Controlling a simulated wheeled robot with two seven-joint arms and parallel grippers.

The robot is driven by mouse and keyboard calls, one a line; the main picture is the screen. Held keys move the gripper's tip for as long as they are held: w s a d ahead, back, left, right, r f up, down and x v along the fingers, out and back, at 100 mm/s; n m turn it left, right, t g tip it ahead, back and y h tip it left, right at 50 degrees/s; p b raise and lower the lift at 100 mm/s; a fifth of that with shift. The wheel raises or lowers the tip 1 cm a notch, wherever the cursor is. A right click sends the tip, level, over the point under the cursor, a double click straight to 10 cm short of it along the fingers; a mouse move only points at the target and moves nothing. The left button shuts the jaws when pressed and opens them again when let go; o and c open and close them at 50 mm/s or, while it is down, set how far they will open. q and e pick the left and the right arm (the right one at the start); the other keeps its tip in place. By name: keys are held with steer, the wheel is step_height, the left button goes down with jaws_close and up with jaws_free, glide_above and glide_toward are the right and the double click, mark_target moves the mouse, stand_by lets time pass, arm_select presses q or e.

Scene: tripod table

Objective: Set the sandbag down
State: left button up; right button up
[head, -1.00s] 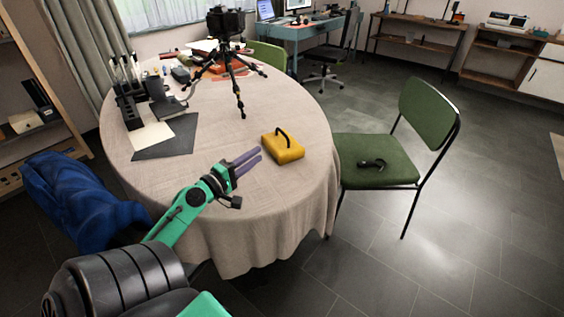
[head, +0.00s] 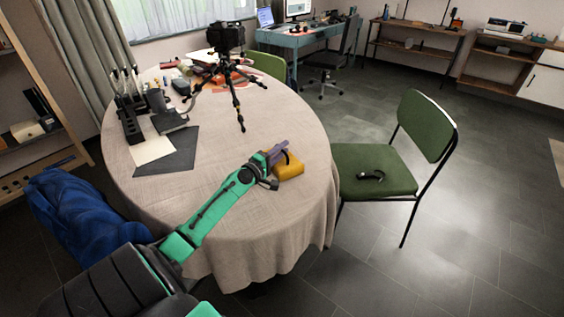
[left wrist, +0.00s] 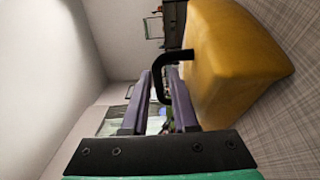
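The sandbag (head: 291,168) is a yellow block-shaped bag with a black loop handle. It rests on the cloth-covered round table (head: 240,215) near its right edge. My left gripper (head: 278,152) is at the bag, its purple fingers over the handle side and hiding part of it. In the left wrist view, the bag (left wrist: 235,60) is at upper right, and its black handle (left wrist: 158,78) passes between the two fingers (left wrist: 163,100). A gap shows between the fingers, so the gripper is open around the handle. My right gripper is not in view.
A camera on a tripod (head: 232,75) stands at the table's back. Dark and white sheets (head: 180,155) and a black rack (head: 130,120) lie to the left. A green chair (head: 375,168) holding a small dark item stands to the right. The table's middle is clear.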

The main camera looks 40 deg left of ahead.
arm_select(q)
steer(key=shift+s, duration=0.1)
jaws_close()
stand_by(1.2)
steer(key=shift+r, duration=0.2)
